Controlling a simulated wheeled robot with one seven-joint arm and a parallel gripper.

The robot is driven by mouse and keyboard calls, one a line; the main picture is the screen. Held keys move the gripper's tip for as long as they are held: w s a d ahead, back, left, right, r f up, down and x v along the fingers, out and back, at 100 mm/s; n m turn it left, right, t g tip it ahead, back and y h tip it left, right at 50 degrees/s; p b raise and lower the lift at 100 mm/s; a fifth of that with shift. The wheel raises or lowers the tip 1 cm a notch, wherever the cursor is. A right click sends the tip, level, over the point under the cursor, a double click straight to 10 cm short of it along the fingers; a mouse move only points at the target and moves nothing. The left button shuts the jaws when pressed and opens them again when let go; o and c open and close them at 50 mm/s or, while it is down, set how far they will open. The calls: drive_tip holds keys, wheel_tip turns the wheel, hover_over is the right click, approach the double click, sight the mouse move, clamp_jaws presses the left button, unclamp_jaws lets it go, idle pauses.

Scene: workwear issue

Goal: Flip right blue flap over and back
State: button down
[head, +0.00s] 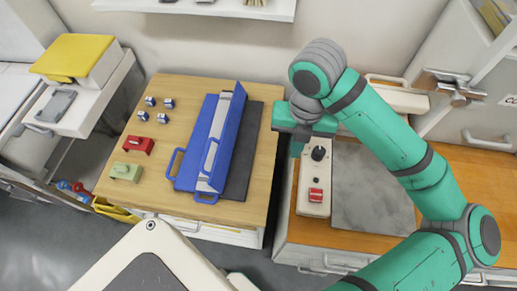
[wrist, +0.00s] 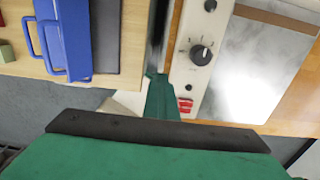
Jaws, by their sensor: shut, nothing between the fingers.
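A blue folding board (head: 191,157) lies on a dark grey mat (head: 240,165) on the wooden cabinet top, left of my gripper. Its right blue flap (head: 227,139) stands raised and tilted, with a white strip along its left side. Blue loop handles stick out at its left and near edges. In the wrist view part of the blue board (wrist: 72,30) shows at the upper left. My gripper (head: 296,150) is shut and empty, right of the board and apart from it. It hangs by the gap between the two cabinets; its fingers (wrist: 158,92) show in the wrist view.
A white control box (head: 312,185) with a black knob and red switch stands just right of my gripper, beside a grey metal plate (head: 372,190). Red (head: 138,145) and green (head: 126,172) blocks and several small blue pieces lie left of the board.

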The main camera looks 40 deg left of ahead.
sight(311, 169)
drive_tip(key=d+f, duration=0.1)
drive_tip(key=f, duration=0.1)
drive_tip(key=w+d+f, duration=0.1)
drive_tip(key=f, duration=0.1)
drive_tip(key=w+d+f, duration=0.1)
drive_tip(key=shift+w+d+f, duration=0.15)
drive_tip(key=shift+d+f, duration=0.7)
drive_tip(key=shift+f, duration=0.2)
drive_tip(key=c, duration=2.4)
unclamp_jaws()
drive_tip(key=shift+w+r, duration=0.2)
drive_tip(key=shift+r, duration=0.35)
drive_tip(key=o, duration=0.3)
drive_tip(key=shift+w+d+r, duration=0.1)
drive_tip(key=shift+w+r, duration=0.05)
drive_tip(key=shift+r, duration=0.2)
drive_tip(key=shift+o, duration=0.3)
wheel_tip(311, 169, up, 6)
drive_tip(key=shift+a+r, duration=0.2)
